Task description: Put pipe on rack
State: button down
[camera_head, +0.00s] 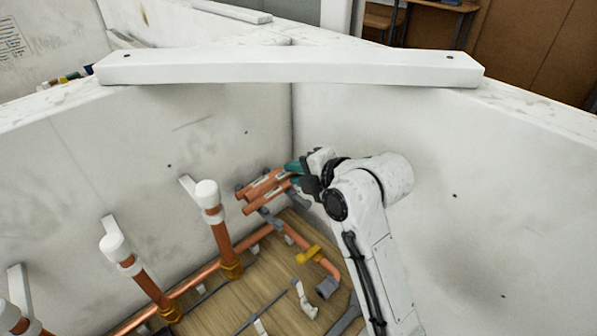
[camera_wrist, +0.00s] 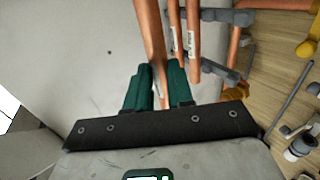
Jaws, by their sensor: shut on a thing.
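My gripper (camera_head: 294,174) is by the far corner of the bay, its green fingers shut on the end of a copper pipe. In the wrist view the held pipe (camera_wrist: 150,38) runs up and away from between the fingers (camera_wrist: 158,85). Other copper pipes with white labels (camera_wrist: 192,42) lie beside it, nearly parallel, on the grey arms of a rack (camera_wrist: 239,17). In the head view the rack (camera_head: 268,215) is partly hidden by the pipes. I cannot tell whether the held pipe touches the rack.
White walls close in the corner. Upright copper pipes with white caps (camera_head: 207,192) stand along the left wall. A yellow-handled valve (camera_head: 308,255) and grey fittings (camera_head: 327,287) are on the wooden floor. A white beam (camera_head: 290,66) spans the corner above.

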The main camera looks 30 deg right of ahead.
jog(key=shift+f+b, duration=1.8)
jog(key=shift+f, duration=0.8)
jog(key=shift+f, duration=0.15)
jog(key=shift+f+b, duration=0.35)
jog(key=shift+b, duration=0.05)
jog(key=shift+f+b, duration=0.95)
jog(key=shift+f, duration=0.4)
jog(key=c, duration=0.9)
grip_release()
jog(key=shift+s, duration=0.1)
jog(key=b+v, duration=0.1)
jog(key=v, duration=0.9)
jog(key=shift+s+r, duration=0.2)
jog(key=shift+s, duration=0.1)
jog(key=shift+d, duration=0.1)
